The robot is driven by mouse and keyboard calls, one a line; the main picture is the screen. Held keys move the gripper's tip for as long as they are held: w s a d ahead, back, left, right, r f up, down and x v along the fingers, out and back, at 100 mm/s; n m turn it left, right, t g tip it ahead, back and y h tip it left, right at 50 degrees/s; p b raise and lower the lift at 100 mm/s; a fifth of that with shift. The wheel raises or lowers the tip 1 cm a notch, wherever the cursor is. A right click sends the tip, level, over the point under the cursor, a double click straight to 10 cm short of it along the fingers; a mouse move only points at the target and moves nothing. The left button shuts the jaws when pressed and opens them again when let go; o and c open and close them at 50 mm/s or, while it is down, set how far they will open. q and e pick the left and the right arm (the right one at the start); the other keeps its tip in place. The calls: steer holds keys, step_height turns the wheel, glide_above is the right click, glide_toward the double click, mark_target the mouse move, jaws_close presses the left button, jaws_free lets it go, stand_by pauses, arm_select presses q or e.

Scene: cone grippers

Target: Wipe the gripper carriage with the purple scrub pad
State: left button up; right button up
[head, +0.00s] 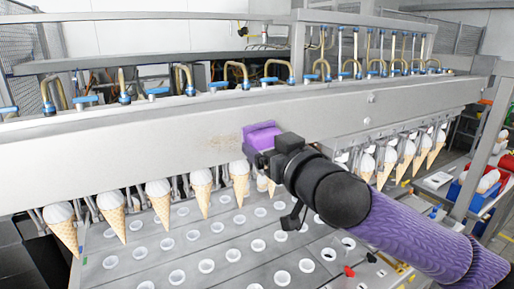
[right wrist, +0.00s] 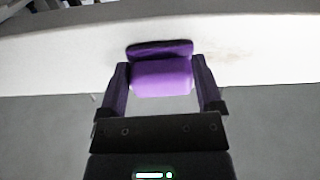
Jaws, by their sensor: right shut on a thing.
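The gripper carriage (head: 150,147) is a long grey metal beam across the head view; its pale face (right wrist: 60,55) also fills the upper part of the right wrist view. A brownish smudge (head: 225,138) marks it just left of the pad, and shows faintly right of the pad in the wrist view (right wrist: 228,50). The purple scrub pad (head: 262,137) is at the beam's face; I cannot tell for sure whether it touches. My right gripper (right wrist: 162,85) is shut on the pad (right wrist: 161,72), one finger on each side. My left gripper is not in view.
Several ice cream cones (head: 158,193) hang in a row under the beam, close to my right gripper. Below is a grey plate with round holes (head: 130,262). Hoses and blue fittings (head: 235,80) line the beam's top. Red and blue bins (head: 480,190) stand at right.

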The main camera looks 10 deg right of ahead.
mark_target(196, 153)
steer(key=shift+w+d, duration=0.2)
steer(key=shift+d, duration=0.35)
steer(key=shift+w+d, duration=0.15)
steer(key=shift+d, duration=0.4)
steer(key=shift+p, duration=0.3)
steer(key=shift+s+a+p, duration=0.1)
steer(key=shift+s+a, duration=0.25)
steer(key=shift+a, duration=0.8)
steer(key=shift+s+a+p, duration=0.1)
steer(key=shift+s+a, duration=0.3)
steer(key=shift+a, duration=0.7)
steer(key=shift+s+a+p, duration=0.1)
steer(key=shift+s+a, duration=0.25)
steer(key=shift+a, duration=0.8)
steer(key=shift+s+a+p, duration=0.15)
steer(key=shift+s+a, duration=0.15)
steer(key=shift+a, duration=0.6)
steer(key=shift+s+a+p, duration=0.1)
steer(key=shift+s+a, duration=0.2)
steer(key=shift+a, duration=0.65)
steer(key=shift+s+a+p, duration=0.15)
steer(key=shift+s+a, duration=0.15)
steer(key=shift+a, duration=0.6)
steer(key=shift+s+a, duration=0.15)
steer(key=shift+a, duration=0.35)
steer(key=shift+d, duration=0.1)
steer(key=p+v, duration=0.1)
steer(key=v, duration=0.5)
